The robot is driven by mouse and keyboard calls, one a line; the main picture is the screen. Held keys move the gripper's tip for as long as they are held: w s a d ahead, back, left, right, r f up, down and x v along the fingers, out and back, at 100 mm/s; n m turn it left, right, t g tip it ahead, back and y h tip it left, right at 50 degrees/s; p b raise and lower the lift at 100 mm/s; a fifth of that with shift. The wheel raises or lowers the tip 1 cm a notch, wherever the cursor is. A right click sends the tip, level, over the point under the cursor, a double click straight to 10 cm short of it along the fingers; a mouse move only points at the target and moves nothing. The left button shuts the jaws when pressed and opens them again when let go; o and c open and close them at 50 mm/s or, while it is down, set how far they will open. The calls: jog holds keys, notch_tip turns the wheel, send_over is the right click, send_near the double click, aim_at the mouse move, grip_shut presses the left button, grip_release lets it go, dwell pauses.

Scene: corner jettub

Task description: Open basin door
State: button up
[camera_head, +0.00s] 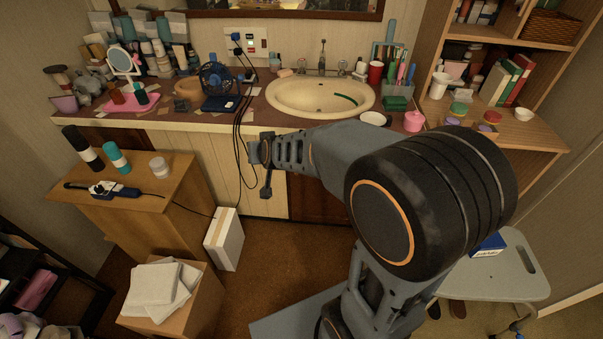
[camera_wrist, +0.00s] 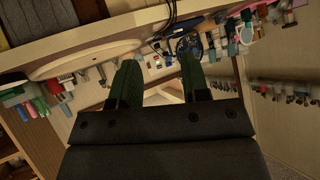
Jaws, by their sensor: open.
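The basin (camera_head: 320,95) is a cream bowl set in the counter. Below it the cabinet front shows a pale panel (camera_head: 227,160) on the left and a dark brown panel (camera_head: 312,203) partly hidden behind my arm. I cannot tell which panel is the basin door, and no handle shows clearly. My gripper (camera_head: 260,168) is open and empty in front of the pale panel, below the counter edge. Its two dark green fingers (camera_wrist: 158,80) stand apart in the wrist view, with nothing between them. Whether a finger touches the cabinet cannot be told.
Black cables (camera_head: 239,130) hang over the counter front beside my gripper. A white box (camera_head: 224,240) stands on the floor in front of the cabinet's left part. A wooden side cabinet (camera_head: 150,205) is at left, a grey stool (camera_head: 505,270) at right.

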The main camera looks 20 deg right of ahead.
jog(key=w+d+f+m+t+h+b, duration=0.1)
jog(key=w+d+f+m+h+b, duration=0.2)
jog(key=f, duration=0.6)
jog(key=w+d+f+m+t+h+b, duration=0.1)
jog(key=w+d+f+h+b, duration=0.2)
jog(key=f+h+b, duration=0.4)
jog(key=w+d+f+m+t+h+b, duration=0.1)
jog(key=w+d+f+m+h+b, duration=0.2)
jog(key=f, duration=0.7)
jog(key=shift+n+y, duration=0.3)
jog(key=shift+n, duration=0.2)
jog(key=b+x, duration=0.2)
jog(key=x, duration=1.1)
jog(key=shift+w+b, duration=0.25)
jog(key=shift+b, duration=0.05)
grip_shut()
